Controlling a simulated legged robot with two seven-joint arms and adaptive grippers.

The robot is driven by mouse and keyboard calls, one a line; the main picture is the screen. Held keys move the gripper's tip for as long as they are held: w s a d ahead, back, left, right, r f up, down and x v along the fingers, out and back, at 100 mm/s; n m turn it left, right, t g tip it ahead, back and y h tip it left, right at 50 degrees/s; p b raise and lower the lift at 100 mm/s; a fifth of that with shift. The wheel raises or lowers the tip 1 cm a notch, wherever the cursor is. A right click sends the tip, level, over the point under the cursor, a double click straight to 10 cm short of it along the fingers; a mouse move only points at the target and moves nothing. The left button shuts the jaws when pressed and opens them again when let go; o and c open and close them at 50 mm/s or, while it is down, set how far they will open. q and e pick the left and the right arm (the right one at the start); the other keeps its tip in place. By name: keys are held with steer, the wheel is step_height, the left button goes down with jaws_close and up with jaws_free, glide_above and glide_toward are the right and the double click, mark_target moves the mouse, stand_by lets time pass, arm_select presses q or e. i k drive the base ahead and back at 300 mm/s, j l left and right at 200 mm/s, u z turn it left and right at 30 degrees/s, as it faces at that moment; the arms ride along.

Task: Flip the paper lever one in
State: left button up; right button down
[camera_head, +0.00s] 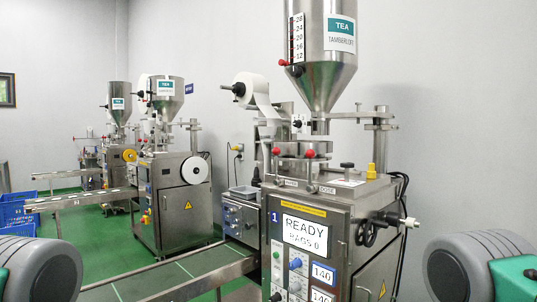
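The nearest teabag packer (318,212) is a grey steel machine marked with a blue 1. Its screen (305,234) reads READY, BAGS 0. Two red-knobbed levers stand upright side by side on its top front edge. The left lever (276,152) is above a small label that is too small to read surely. The right lever (309,154) is near a label reading DOSE. A white paper roll (252,88) is mounted at the machine's back left. Neither of my grippers is in view; only grey and teal parts of my arms show at the lower corners.
A steel hopper (323,85) labelled TEA rises above the machine. A black handwheel (368,234) sticks out on its right side. A green conveyor (175,278) runs off to the left. More packers (182,215) and blue crates (17,225) stand farther back.

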mark_target(276, 151)
steer(key=i+u, duration=0.2)
steer(key=i, duration=0.35)
steer(key=i+l+u, duration=0.1)
steer(key=i+u, duration=0.15)
steer(key=i, duration=0.3)
steer(key=i+l+u, duration=0.2)
steer(key=i, duration=0.35)
